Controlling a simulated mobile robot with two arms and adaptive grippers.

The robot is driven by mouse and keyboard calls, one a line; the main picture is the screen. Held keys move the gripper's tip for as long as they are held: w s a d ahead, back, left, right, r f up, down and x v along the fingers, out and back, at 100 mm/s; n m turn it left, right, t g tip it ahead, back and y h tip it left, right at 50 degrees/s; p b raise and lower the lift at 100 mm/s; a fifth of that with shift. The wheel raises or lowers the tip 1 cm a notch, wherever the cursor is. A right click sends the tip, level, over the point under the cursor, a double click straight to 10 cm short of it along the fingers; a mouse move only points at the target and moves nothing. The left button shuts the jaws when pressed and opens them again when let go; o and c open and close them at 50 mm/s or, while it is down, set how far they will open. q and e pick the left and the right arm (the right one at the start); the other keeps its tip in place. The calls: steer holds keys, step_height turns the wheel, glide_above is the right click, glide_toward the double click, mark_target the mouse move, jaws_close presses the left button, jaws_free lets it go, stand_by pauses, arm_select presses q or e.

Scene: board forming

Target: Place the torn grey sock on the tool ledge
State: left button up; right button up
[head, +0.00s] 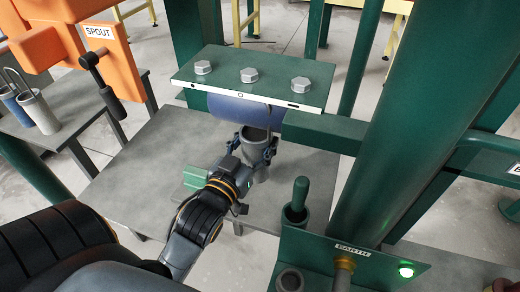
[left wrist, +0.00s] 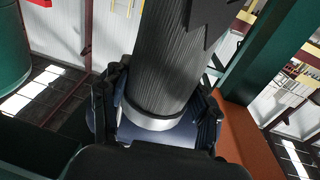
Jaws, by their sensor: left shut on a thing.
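The torn grey sock, a ribbed grey tube (head: 258,146), is held roughly upright under the front of the green bolted plate. In the left wrist view the sock (left wrist: 165,65) shows a jagged dark tear at its top and a pale band low down. My left gripper (head: 256,153) is shut on it, with a finger on each side (left wrist: 160,115). No ledge is labelled as the tool ledge. A grey table (head: 140,170) lies below, and a green panel marked EARTH (head: 385,262) stands at lower right. My right gripper is not in view.
The green plate (head: 240,86) with bolts and a blue roll (head: 232,108) are just behind the sock. A thick green post (head: 425,110) rises at right. A green-handled tool (head: 298,200) stands in a cup. A side table at left holds grey (head: 40,112) and blue tubes.

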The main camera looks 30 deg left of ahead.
mark_target(260, 148)
arm_select(q)
steer(key=shift+w+a+r, duration=0.1)
steer(key=shift+w, duration=0.9)
steer(key=shift+f, duration=1.8)
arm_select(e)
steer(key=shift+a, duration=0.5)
arm_select(q)
steer(key=shift+f, duration=0.15)
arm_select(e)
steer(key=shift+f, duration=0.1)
arm_select(q)
steer(key=o, duration=1.3)
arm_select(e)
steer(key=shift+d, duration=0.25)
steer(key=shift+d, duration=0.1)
arm_select(q)
steer(key=s, duration=0.7)
steer(key=s+d+b, duration=0.1)
steer(key=s, duration=0.2)
steer(key=shift+s, duration=0.15)
steer(key=shift+s+d, duration=0.2)
steer(key=shift+s, duration=0.65)
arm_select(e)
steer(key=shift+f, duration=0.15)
